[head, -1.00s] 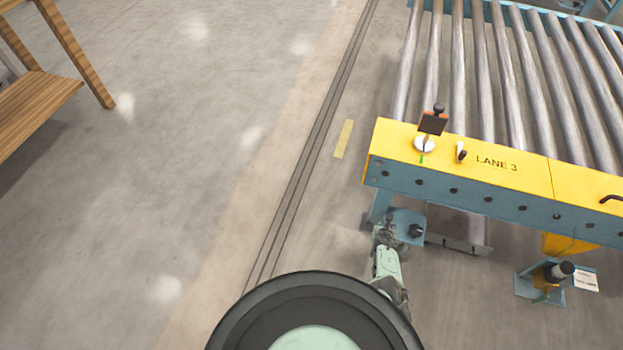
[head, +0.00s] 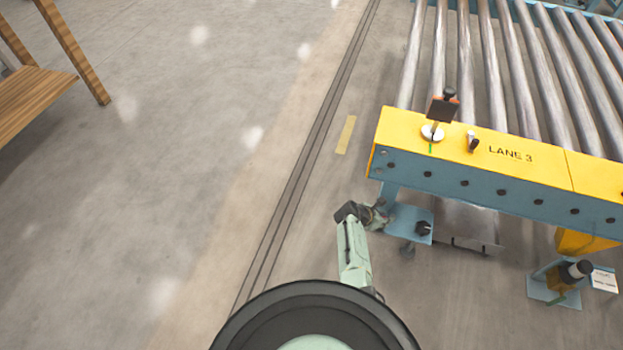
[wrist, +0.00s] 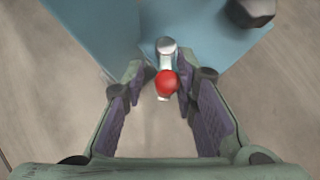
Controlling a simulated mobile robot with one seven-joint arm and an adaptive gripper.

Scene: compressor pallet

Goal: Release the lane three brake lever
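In the wrist view a small lever with a red ball knob (wrist: 166,83) and a silver metal end (wrist: 166,47) shows between the fingertips, beside a blue post and plate. My gripper (wrist: 163,82) is open, with a purple-padded finger on each side of the knob; contact is not clear. In the head view my gripper (head: 376,216) is low at the left end of the conveyor marked LANE 3, next to its leg; the red knob is hidden there. A black-knobbed upright lever (head: 440,108) with a dark orange-edged tag stands on the yellow top (head: 530,160).
A smaller dark-tipped handle (head: 472,141) sits beside the LANE 3 label. The blue foot plate (head: 408,222) carries a dark bolt or knob (head: 423,228). Metal rollers (head: 490,70) lie behind. A wooden table (head: 35,95) stands far left, with open floor between.

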